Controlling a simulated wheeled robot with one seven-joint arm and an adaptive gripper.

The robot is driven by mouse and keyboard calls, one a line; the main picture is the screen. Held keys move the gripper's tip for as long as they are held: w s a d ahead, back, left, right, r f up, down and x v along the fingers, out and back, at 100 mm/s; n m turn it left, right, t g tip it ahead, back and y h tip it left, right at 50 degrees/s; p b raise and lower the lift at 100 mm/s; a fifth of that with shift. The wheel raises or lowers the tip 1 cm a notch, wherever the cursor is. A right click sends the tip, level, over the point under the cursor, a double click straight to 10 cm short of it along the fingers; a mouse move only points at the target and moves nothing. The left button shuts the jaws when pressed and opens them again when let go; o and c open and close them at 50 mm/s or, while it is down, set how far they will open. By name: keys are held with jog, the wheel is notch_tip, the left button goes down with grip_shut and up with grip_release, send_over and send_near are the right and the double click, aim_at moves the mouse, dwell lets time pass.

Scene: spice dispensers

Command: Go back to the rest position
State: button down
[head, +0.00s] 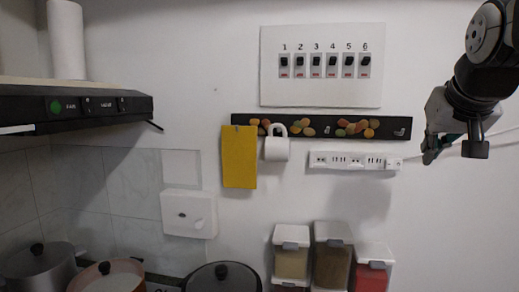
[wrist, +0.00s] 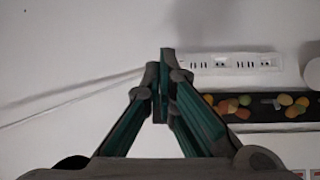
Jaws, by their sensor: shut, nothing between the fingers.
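My gripper (head: 430,150) hangs at the right side of the head view, in front of the white wall and right of the power strip. It is empty, with its fingertips together. In the wrist view my gripper (wrist: 160,75) shows its two green-grey fingers closed against each other. The spice dispensers (head: 332,262) stand at the bottom of the head view, with pale, brown and red contents behind clear fronts. My gripper is up and to the right of them, well apart.
A switch panel (head: 322,92) numbered 1 to 6 is on the wall. Pots (head: 38,268) and a range hood (head: 80,105) are left.

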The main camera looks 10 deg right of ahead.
jog(key=shift+s, duration=0.1)
jog(key=s+a+f+n+g+y, duration=0.3)
jog(key=s+a+f+n, duration=0.1)
jog(key=s+a+f, duration=1.3)
notch_tip(320, 180, down, 2)
jog(key=shift+s+a+f+n+g+y, duration=0.2)
jog(key=shift+s+a+n+g+y, duration=0.1)
jog(key=shift+a+y, duration=0.15)
jog(key=shift+a, duration=0.3)
